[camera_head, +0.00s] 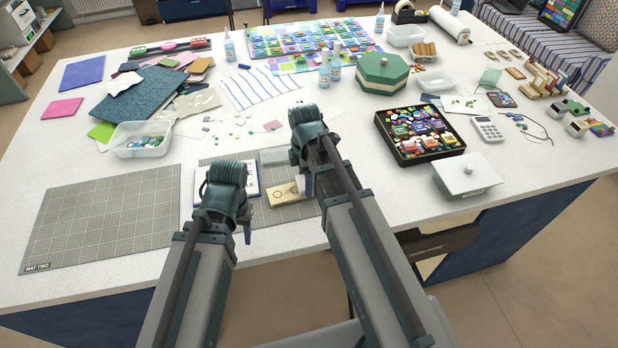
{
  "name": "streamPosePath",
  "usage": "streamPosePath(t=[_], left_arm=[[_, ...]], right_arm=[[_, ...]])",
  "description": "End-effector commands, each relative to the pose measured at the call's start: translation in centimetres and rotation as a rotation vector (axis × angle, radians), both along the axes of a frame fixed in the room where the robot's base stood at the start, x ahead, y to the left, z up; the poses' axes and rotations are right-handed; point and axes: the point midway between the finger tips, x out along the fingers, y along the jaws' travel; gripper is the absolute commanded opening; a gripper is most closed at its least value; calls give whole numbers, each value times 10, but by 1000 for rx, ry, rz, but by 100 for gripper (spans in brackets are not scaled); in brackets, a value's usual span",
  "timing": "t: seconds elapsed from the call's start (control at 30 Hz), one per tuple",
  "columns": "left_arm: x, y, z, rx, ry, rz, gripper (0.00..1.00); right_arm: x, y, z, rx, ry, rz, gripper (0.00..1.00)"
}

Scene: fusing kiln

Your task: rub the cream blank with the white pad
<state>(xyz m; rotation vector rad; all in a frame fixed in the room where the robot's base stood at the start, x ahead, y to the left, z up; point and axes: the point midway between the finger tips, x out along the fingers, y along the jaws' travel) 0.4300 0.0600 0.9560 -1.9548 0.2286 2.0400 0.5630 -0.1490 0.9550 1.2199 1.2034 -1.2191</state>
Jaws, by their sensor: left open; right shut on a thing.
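The cream blank (284,194), a small pale yellow rectangle with dark ring marks, lies flat on the grey mat at the middle front of the table. My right gripper (307,180) is over the blank's right end, partly hidden by its own arm. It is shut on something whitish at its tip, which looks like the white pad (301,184). Whether the pad touches the blank cannot be told. My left gripper (224,207) is open, to the left of the blank, with its fingers largely hidden behind the wrist.
A white sheet with a dark border (251,180) lies just left of the blank. A bare grey mat (100,215) fills the front left. A clear tub (141,149) stands behind it. A black tray of colourful pieces (386,128) and a white lidded box (467,180) stand right.

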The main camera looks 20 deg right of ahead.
Motion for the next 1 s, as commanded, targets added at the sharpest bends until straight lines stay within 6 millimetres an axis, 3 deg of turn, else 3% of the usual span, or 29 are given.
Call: streamPosePath(t=[0.5, 0.77, 1.0], left_arm=[[0, 0, -3, 0, 0, 0, 50], [0, 0, -3, 0, 0, 0, 50], [0, 0, -2, 0, 0, 0, 50]], right_arm=[[-2, 33, -3, 1, 0, 2, 21], [-2, 37, -3, 3, 0, 1, 21], [-3, 52, -2, 3, 0, 3, 20]])
